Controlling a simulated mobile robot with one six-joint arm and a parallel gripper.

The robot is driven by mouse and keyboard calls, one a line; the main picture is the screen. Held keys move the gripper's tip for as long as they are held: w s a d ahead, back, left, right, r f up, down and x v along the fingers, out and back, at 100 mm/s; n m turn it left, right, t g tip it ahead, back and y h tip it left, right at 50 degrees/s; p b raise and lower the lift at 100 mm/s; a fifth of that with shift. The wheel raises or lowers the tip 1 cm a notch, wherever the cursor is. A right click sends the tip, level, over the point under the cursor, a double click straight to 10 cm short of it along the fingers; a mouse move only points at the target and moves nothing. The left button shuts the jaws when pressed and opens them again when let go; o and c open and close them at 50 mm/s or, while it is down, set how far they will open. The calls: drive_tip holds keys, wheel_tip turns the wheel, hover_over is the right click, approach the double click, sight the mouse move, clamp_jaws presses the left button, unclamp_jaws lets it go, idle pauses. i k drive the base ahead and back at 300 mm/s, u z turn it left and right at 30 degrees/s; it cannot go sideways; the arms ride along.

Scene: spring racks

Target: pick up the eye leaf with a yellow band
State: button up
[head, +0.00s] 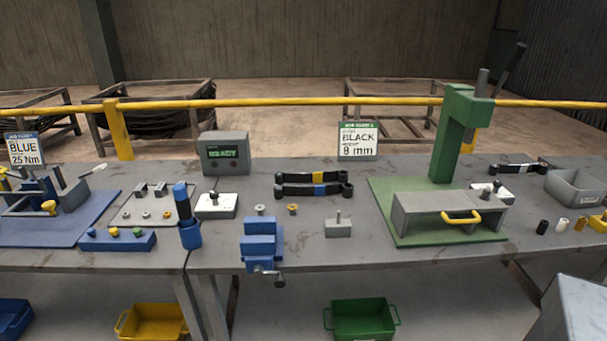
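The eye leaf with a yellow band (300,177) is a dark bar with rounded eye ends. It lies left to right on the grey bench (340,250), near the middle of the head view. A similar leaf with a blue band (300,190) lies just in front of it, close alongside. A third dark leaf with a whitish band (502,168) lies at the far right of the bench. My gripper is not in view.
A blue vise (262,245) and a small grey block (338,229) stand in front of the leaves. A green press (453,140) with a grey guard stands right. A sign (357,141) and a display box (224,153) stand behind. A yellow rail (290,103) runs beyond.

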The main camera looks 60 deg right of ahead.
sight(341, 176)
drive_tip(key=z, duration=0.1)
drive_tip(key=i, duration=0.85)
